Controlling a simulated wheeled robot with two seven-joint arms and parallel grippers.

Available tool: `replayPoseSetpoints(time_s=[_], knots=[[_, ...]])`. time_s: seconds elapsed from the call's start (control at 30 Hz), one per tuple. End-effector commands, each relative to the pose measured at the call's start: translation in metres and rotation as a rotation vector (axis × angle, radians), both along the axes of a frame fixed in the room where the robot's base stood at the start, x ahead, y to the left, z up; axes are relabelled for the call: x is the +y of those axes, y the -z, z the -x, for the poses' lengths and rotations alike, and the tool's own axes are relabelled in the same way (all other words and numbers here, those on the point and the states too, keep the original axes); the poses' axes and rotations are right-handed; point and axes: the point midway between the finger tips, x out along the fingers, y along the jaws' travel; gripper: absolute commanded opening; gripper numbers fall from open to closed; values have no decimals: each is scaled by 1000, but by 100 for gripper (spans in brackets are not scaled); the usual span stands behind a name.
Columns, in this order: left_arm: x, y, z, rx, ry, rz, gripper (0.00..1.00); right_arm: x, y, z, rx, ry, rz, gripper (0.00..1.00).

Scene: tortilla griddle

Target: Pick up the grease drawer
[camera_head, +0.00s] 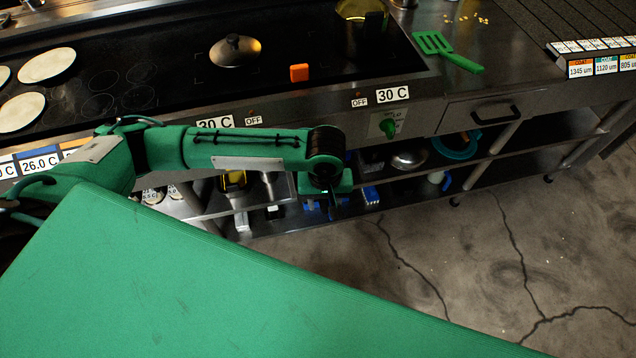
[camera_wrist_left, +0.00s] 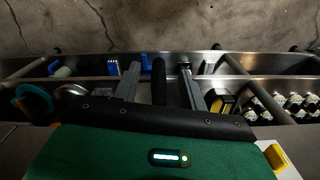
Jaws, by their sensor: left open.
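A steel drawer front with a black handle (camera_head: 497,114) sits under the counter at the right in the head view. It looks closed, and I cannot tell for certain whether it is the grease drawer. My left gripper (camera_head: 334,205) points down in front of the lower shelf, left of and below that drawer and apart from it. In the left wrist view the left gripper (camera_wrist_left: 160,82) has its two grey fingers apart. A dark bar (camera_wrist_left: 158,80) shows between them, and I cannot tell whether it is close to them. My right gripper is not in view.
The griddle (camera_head: 170,85) carries flat tortillas (camera_head: 47,65), a domed lid (camera_head: 235,50) and an orange block (camera_head: 299,73). A green spatula (camera_head: 446,51) lies on the counter. A yellow tool (camera_head: 233,183) and blue items stand on the lower shelf. The concrete floor (camera_head: 480,250) is clear.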

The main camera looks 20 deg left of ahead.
Motion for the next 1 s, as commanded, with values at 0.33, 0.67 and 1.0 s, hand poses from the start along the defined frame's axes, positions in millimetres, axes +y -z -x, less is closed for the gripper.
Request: replayPoseSetpoints(time_s=[0.33,0.67,1.0], knots=[[-1,27,0,0,2,1,43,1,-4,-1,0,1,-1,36],[-1,26,0,0,1,1,0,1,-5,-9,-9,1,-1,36],[-1,24,0,-2,1,1,0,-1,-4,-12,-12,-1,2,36]])
